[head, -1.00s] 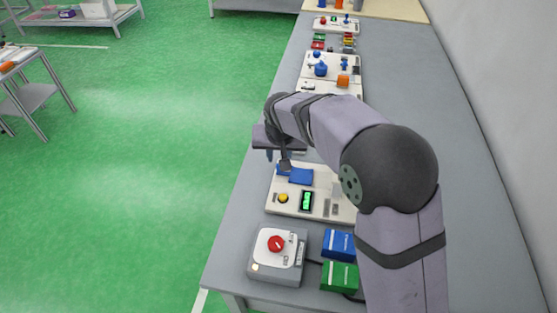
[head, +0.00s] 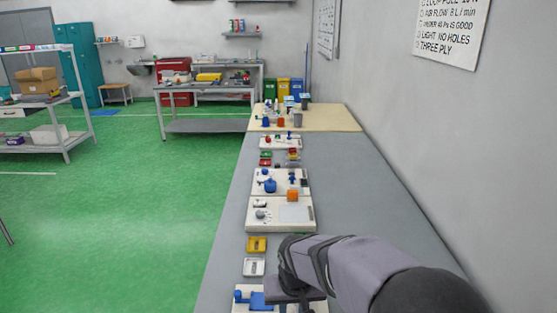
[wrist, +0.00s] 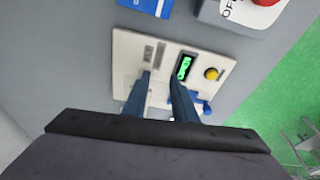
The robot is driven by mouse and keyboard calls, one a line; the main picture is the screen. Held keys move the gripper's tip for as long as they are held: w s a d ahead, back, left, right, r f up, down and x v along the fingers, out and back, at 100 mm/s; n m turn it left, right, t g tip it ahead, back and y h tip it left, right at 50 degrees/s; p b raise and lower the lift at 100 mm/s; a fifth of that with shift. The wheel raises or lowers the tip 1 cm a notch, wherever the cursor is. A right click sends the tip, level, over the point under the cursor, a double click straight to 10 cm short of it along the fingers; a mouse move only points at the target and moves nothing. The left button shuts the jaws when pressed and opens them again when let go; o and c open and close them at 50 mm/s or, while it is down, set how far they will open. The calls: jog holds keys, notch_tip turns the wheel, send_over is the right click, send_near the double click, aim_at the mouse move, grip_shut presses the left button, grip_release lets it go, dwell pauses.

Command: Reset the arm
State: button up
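My gripper (wrist: 160,76) is in the wrist view with its two fingers apart. Bare panel surface shows between the fingertips, and I see nothing held. It is above a white panel (wrist: 128,52) with a lit green display (wrist: 184,67), a yellow button (wrist: 211,73) and a blue part (wrist: 206,106) partly hidden by the right finger. In the head view my arm comes in from the lower right. The gripper end is at the bottom edge, over the panel, whose blue part (head: 262,301) shows to its left. The fingertips are hidden there.
Beyond the gripper, a white tray (head: 254,267), a yellow tray (head: 257,244) and several fixture boards line the grey bench (head: 340,200). A wall stands on the right. In the wrist view, a grey red-button box (wrist: 228,22) and a blue box (wrist: 140,6) are near the panel.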

jog(key=shift+m+g, duration=0.3)
jog(key=shift+g, duration=0.3)
jog(key=s+d, duration=0.5)
jog(key=s+d+f, duration=0.1)
jog(key=s+d, duration=0.1)
jog(key=shift+s+d, duration=0.15)
jog(key=shift+s, duration=0.2)
jog(key=s+d+f+g, duration=0.1)
jog(key=s+d, duration=0.3)
jog(key=s, duration=0.6)
jog(key=shift+s+d+f, duration=0.25)
jog(key=shift+d+f, duration=0.05)
jog(key=shift+f, duration=0.35)
